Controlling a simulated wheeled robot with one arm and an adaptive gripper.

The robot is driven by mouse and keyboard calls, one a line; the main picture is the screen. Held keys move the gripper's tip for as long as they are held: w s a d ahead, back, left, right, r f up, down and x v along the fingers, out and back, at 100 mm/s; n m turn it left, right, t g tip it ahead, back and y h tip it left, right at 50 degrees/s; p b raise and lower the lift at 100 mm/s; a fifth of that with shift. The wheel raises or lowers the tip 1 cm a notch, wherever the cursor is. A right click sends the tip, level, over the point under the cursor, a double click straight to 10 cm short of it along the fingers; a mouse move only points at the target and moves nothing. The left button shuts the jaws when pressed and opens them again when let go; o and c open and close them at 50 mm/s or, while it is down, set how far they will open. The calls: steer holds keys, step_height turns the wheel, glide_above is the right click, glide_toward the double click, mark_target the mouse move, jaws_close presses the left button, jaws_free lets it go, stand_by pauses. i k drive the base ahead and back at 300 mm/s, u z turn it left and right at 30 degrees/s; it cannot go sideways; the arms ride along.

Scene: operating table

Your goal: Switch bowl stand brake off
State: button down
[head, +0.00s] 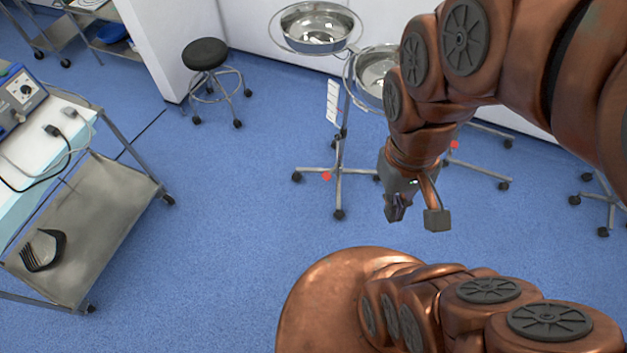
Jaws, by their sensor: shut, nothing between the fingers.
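A bowl stand (341,151) on a wheeled cross-shaped base stands at upper centre, with a steel bowl (318,28) in its ring. A red brake part (327,176) sits low on its base. A second steel bowl (378,70) stands just right of it, partly hidden by my arm. Another red part (454,145) shows on a wheeled base (486,174) behind my arm. My gripper (395,211) points down, shut and empty, to the right of the first stand's base in the picture and apart from the red parts.
A black stool (205,54) stands at the back left. A steel cart (90,240) with a device (20,92) on top fills the left side. Another wheeled base (603,204) shows at the right edge. The blue floor (215,230) is clear between cart and stands.

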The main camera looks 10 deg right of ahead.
mark_target(327, 175)
steer(key=u, duration=0.5)
steer(key=k, duration=0.55)
steer(key=u, duration=0.25)
steer(key=i, duration=1.45)
steer(key=u, duration=0.45)
